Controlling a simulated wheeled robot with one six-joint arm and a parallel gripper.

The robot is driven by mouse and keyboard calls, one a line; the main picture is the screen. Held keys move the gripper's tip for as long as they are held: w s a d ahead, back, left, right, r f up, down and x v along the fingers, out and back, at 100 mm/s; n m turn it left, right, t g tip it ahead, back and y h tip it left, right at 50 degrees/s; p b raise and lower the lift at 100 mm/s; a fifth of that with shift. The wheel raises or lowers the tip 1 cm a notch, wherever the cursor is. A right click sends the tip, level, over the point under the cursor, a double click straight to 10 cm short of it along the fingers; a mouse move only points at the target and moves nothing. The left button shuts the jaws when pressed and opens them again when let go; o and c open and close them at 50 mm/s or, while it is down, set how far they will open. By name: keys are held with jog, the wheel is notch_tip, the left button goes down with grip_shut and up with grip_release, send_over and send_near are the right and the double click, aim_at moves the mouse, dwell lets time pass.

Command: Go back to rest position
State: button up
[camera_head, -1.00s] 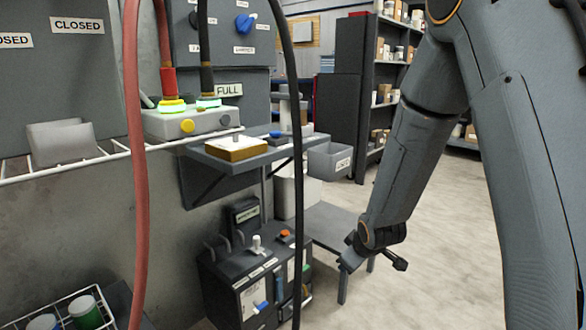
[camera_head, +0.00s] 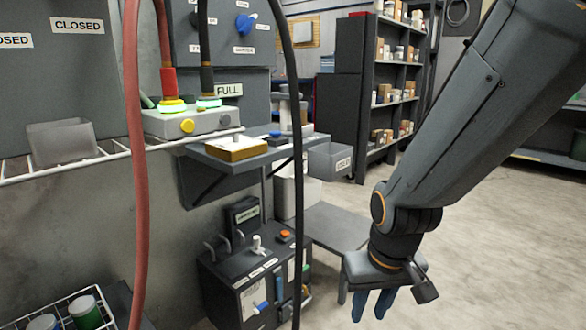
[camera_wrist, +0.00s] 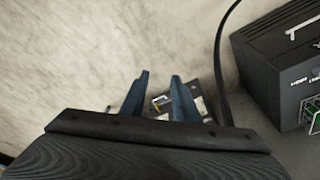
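My gripper (camera_head: 371,304) hangs low at the right in the head view, in front of the low grey table (camera_head: 330,228), with its blue fingers pointing down. In the wrist view my gripper (camera_wrist: 160,80) has its two fingers apart with a clear gap and nothing held between them. A small dark labelled thing shows beyond the fingers, too partly hidden to name. My arm reaches down from the upper right of the head view.
A red hose (camera_head: 138,150) and a black hose (camera_head: 297,150) hang in front. A dark control unit (camera_head: 240,285) stands low at centre; a dark box (camera_wrist: 285,65) is right in the wrist view. Shelving (camera_head: 388,110) stands behind. The floor (camera_head: 480,240) at right is clear.

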jog(key=s+a+r+n+g, duration=0.2)
jog(key=s+a+n, duration=0.4)
jog(key=s+a, duration=0.8)
jog(key=d+r+m+p, duration=0.3)
jog(key=d+r+p, duration=0.6)
jog(key=r+p, duration=0.4)
jog(key=w+d+r+m+p, duration=0.1)
jog(key=d+r+m+p, duration=0.3)
jog(key=d+r+p, duration=0.5)
notch_tip(320, 180, up, 4)
jog(key=p, duration=0.7)
jog(key=shift+w+d+r, duration=0.15)
jog(key=shift+w+d, duration=0.1)
jog(key=shift+d, duration=0.1)
